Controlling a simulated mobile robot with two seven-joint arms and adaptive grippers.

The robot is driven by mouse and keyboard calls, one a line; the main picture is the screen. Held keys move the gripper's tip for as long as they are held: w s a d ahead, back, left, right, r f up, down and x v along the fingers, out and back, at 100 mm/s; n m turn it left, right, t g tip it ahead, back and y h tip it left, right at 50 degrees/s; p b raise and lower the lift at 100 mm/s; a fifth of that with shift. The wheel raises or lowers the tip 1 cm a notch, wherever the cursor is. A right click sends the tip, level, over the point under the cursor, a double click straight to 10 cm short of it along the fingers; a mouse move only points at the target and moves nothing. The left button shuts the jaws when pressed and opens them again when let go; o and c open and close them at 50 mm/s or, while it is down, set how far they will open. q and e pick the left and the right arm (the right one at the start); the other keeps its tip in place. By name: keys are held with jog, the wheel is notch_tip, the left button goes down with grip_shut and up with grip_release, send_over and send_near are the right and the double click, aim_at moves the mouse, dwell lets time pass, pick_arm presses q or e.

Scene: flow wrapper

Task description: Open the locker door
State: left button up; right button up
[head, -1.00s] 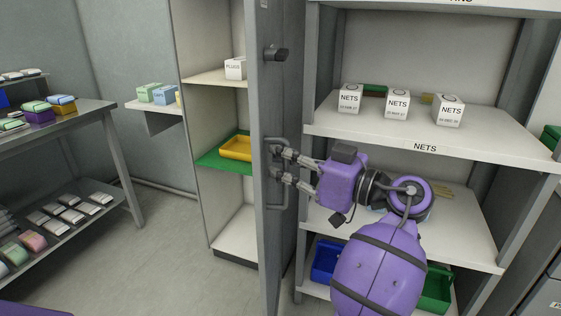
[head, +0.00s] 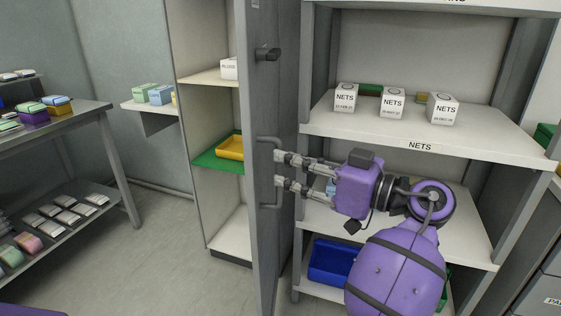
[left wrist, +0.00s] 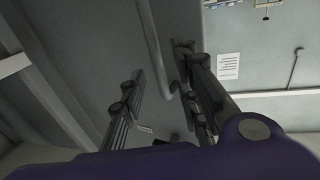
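The grey locker door (head: 262,235) stands swung open, seen nearly edge-on in the head view. The open locker (head: 232,225) shows to its left. A bar handle (head: 268,206) is on the door's right-hand face, and a dark knob (head: 267,54) is above it. My left gripper (head: 278,170) is at the handle with its fingers spread and empty. In the left wrist view the handle (left wrist: 151,40) shows between the spread fingers of the gripper (left wrist: 160,68); contact cannot be told. My right gripper is not in view.
Inside the locker is a yellow tray (head: 230,146) on a green shelf (head: 210,160). To the right, a rack shelf (head: 440,145) holds boxes of nets, with a blue bin (head: 331,262) below. A table (head: 75,118) stands at left. Floor (head: 165,230) between is clear.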

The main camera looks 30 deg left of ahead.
pick_arm(q)
jog(key=d, duration=0.8)
jog(key=shift+s+d, duration=0.2)
